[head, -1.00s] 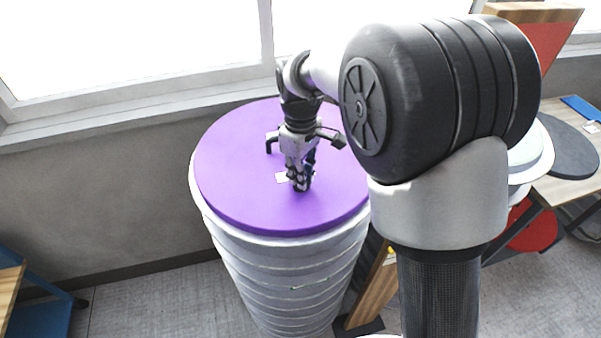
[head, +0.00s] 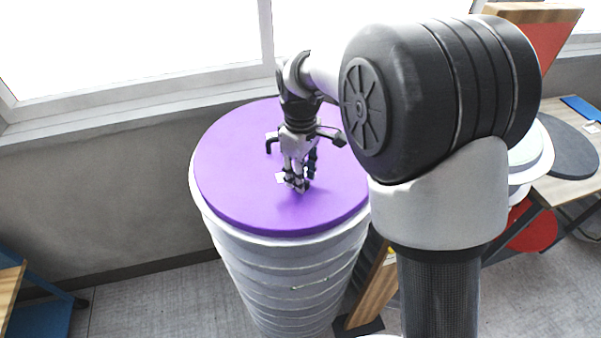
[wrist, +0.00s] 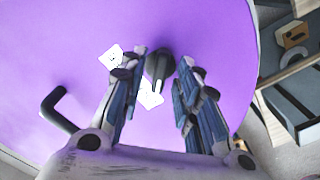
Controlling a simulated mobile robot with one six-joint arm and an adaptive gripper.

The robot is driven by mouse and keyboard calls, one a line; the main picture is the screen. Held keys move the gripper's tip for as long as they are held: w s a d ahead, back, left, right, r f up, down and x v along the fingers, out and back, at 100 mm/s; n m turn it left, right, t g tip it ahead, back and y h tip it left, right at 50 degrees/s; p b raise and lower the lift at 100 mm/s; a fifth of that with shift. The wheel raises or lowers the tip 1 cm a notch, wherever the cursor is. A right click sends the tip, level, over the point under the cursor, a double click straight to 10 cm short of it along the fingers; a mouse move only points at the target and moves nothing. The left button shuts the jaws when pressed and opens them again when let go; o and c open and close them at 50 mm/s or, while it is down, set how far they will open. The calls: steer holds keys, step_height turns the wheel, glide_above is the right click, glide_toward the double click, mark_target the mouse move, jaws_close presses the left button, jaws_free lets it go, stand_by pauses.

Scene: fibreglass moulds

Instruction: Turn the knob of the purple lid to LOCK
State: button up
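The purple lid (head: 235,185) lies flat on top of a tall, ribbed, pale drum. Its black knob (wrist: 158,66) is near the lid's middle in the wrist view, with a white mark on its near end. The white mark points toward a small white label (wrist: 151,98). Another white label (wrist: 113,57) lies to the knob's left. The print on both is too small to read. My gripper (wrist: 160,70) is open, one finger on each side of the knob, with purple showing in the gaps. In the head view my gripper (head: 298,184) hides the knob.
A black handle (wrist: 62,108) stands up from the lid on the left in the wrist view. The drum (head: 290,265) stands close to the window wall. To the right is a table (head: 575,190) with a dark disc (head: 570,145) on it.

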step_height(320, 180, up, 12)
stand_by(0.7)
stand_by(0.4)
steer(key=s+d+f+m+t+b, duration=0.1)
steer(key=s+d+f+m+b, duration=0.3)
steer(key=s+b, duration=0.3)
steer(key=s+d+f+m+t+b, duration=0.2)
steer(key=s+d+f+b, duration=0.3)
steer(key=s+d+b, duration=0.15)
steer(key=s+d+f+m+b, duration=0.2)
steer(key=s+f+b, duration=0.3)
steer(key=s+f, duration=0.1)
steer(key=s+d+f+m+t+b, duration=0.1)
steer(key=s+d+f+m+b, duration=0.1)
steer(key=s+f+b, duration=0.3)
step_height(320, 180, down, 4)
steer(key=shift+s+r+m+t, duration=0.1)
steer(key=shift+s+m+t, duration=0.2)
steer(key=shift+s+m, duration=0.45)
